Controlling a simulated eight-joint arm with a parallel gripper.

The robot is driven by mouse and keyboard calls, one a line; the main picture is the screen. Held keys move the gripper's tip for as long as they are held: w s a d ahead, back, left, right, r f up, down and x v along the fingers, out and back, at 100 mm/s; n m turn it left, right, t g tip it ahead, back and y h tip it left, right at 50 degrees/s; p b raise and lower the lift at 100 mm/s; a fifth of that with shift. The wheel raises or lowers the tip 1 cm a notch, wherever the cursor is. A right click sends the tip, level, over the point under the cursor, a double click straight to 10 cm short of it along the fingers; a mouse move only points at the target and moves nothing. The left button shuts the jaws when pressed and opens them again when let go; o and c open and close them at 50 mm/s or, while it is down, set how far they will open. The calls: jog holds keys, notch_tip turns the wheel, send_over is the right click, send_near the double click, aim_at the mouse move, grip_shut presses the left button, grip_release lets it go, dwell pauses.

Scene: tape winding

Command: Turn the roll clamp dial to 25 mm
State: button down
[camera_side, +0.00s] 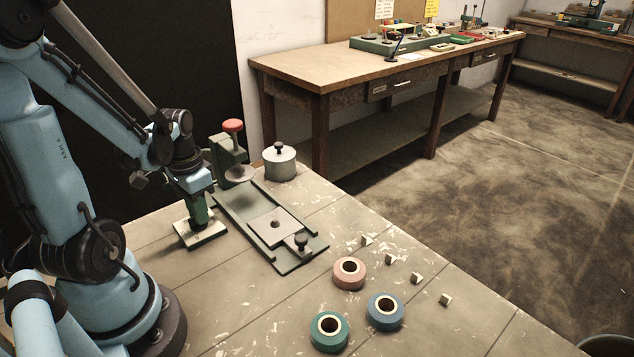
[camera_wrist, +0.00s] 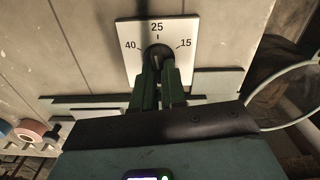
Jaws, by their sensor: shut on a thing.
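The roll clamp dial is a dark round knob (camera_wrist: 157,51) on a white plate (camera_wrist: 185,30) marked 40, 25 and 15, seen in the wrist view. The 25 is at the top middle, 40 at the left and 15 at the right. My gripper (camera_wrist: 158,66) is shut on the knob, with a green finger on either side. The fingers hide the knob's lower part, and I cannot tell clearly which mark it points to. In the side view, my gripper (camera_side: 198,219) stands upright over the plate (camera_side: 214,237) and hides the knob.
A green fixture (camera_side: 232,205) with a red-topped post (camera_side: 232,126) stands just right of my gripper. A grey lidded cylinder (camera_side: 280,162) is behind it. Pink (camera_side: 349,273), blue (camera_side: 385,311) and green (camera_side: 329,331) rolls and several small blocks lie at the front right.

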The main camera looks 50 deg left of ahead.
jog(key=shift+m, duration=0.6)
jog(key=c, duration=1.2)
grip_release()
jog(key=shift+r, duration=0.15)
jog(key=shift+r, duration=5.9)
jog(key=shift+d, duration=0.1)
jog(key=w+d+t, duration=0.2)
jog(key=w+d, duration=0.1)
jog(key=d, duration=0.2)
jog(key=w+d+t, duration=0.2)
jog(key=w+d, duration=0.1)
jog(key=d, duration=0.3)
jog(key=w+d+t, duration=0.3)
jog(key=d, duration=0.3)
jog(key=shift+w+f, duration=0.25)
jog(key=shift+w, duration=0.05)
